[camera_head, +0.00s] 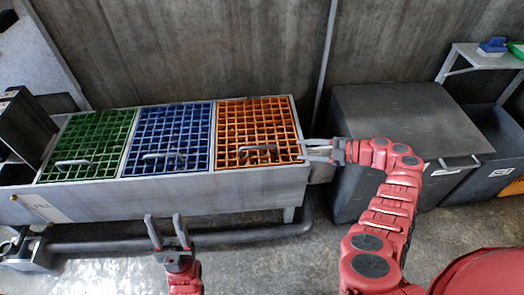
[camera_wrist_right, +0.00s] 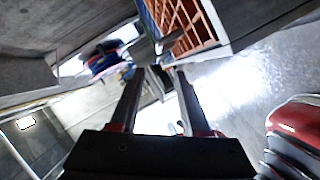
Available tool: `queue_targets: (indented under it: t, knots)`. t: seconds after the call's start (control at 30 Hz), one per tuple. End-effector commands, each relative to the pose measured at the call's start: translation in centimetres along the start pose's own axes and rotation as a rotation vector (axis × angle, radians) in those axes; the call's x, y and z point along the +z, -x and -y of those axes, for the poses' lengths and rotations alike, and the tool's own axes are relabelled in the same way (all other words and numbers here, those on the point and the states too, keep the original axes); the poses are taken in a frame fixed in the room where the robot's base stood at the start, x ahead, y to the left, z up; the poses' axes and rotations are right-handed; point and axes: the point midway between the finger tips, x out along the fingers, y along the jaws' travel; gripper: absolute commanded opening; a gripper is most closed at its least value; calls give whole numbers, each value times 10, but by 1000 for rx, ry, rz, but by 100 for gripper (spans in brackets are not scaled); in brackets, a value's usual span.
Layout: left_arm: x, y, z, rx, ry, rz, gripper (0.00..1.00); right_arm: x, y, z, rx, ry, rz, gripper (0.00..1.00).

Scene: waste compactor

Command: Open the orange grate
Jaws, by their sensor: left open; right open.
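The orange grate (camera_head: 257,128) lies flat and shut in the right bay of the long grey trough, with a grey bar handle (camera_head: 258,149) near its front edge. Part of the orange grate (camera_wrist_right: 195,25) also shows at the top of the right wrist view. My right gripper (camera_head: 304,150) is open at the grate's front right corner, to the right of the handle. Its two fingers (camera_wrist_right: 158,100) show in the wrist view with nothing clearly between them. My left gripper (camera_head: 164,228) is open and empty, in front of the trough and below the blue grate in the picture.
A blue grate (camera_head: 168,137) and a green grate (camera_head: 88,144), both shut with handles, fill the other bays of the trough (camera_head: 180,196). A dark grey lidded bin (camera_head: 400,125) stands right of the trough. A pipe (camera_head: 110,244) runs along the floor in front.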

Motion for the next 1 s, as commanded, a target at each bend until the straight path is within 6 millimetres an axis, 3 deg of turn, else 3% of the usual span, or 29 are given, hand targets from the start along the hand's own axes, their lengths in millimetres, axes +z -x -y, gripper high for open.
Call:
queue_targets:
  t: [0.4, 0.6, 0.8, 1.0]
  knots:
    - [0, 0, 0, 0, 0, 0, 50, -2, -100, 0, 2, 3, -4, 47]
    - [1, 5, 0, 0, 0, 0, 50, -2, -137, 0, 3, 3, -2, 47]
    - [1, 7, 0, 0, 0, 0, 50, -2, -153, 0, 1, 2, -1, 47]
    - [1, 7, 0, 0, 0, 0, 50, -2, -155, 0, 1, 2, 0, 47]
